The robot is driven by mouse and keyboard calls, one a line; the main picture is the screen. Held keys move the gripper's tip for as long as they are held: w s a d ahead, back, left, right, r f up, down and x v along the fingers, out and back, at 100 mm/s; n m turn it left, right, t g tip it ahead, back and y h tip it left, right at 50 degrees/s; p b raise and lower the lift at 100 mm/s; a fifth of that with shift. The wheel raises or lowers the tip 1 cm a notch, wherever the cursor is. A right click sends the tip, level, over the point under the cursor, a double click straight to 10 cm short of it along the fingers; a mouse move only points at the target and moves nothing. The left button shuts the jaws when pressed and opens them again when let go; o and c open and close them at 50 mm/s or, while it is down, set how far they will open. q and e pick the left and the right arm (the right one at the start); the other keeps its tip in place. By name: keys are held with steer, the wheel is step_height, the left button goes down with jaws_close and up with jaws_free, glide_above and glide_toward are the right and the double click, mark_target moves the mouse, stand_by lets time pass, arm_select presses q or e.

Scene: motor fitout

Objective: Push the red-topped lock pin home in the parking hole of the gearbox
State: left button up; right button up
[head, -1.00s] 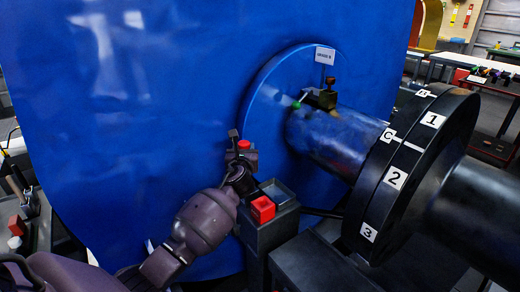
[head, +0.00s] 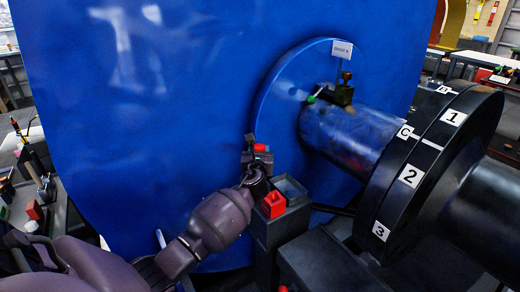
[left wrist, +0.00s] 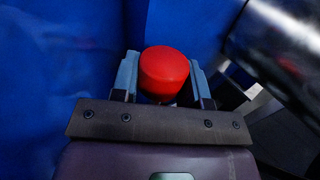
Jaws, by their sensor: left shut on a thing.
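The red-topped lock pin (head: 260,148) is held upright in my left gripper (head: 257,155), in front of the large blue housing (head: 170,120) and left of its round flange. In the left wrist view the round red top (left wrist: 165,70) sits between the two fingers of my left gripper (left wrist: 163,85), which are shut on the pin below it. The pin's shank is mostly hidden under its top. No parking hole shows, and I cannot tell whether the pin's tip is in one. My right gripper is out of view.
A dark stand (head: 267,235) with a grey tray and a red block (head: 273,204) stands just below the gripper. A metal shaft (head: 345,135) runs right to a black numbered coupling (head: 425,165).

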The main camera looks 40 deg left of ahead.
arm_select(q)
steer(key=shift+f+b, duration=0.35)
steer(key=shift+f, duration=0.5)
steer(key=shift+f+b, duration=0.35)
steer(key=shift+f, duration=0.55)
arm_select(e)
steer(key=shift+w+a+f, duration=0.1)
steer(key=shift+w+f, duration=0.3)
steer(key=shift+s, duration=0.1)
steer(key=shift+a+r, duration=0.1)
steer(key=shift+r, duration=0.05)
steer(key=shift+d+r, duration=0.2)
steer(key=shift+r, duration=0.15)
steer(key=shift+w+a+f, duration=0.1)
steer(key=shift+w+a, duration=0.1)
arm_select(q)
steer(key=shift+p, duration=0.3)
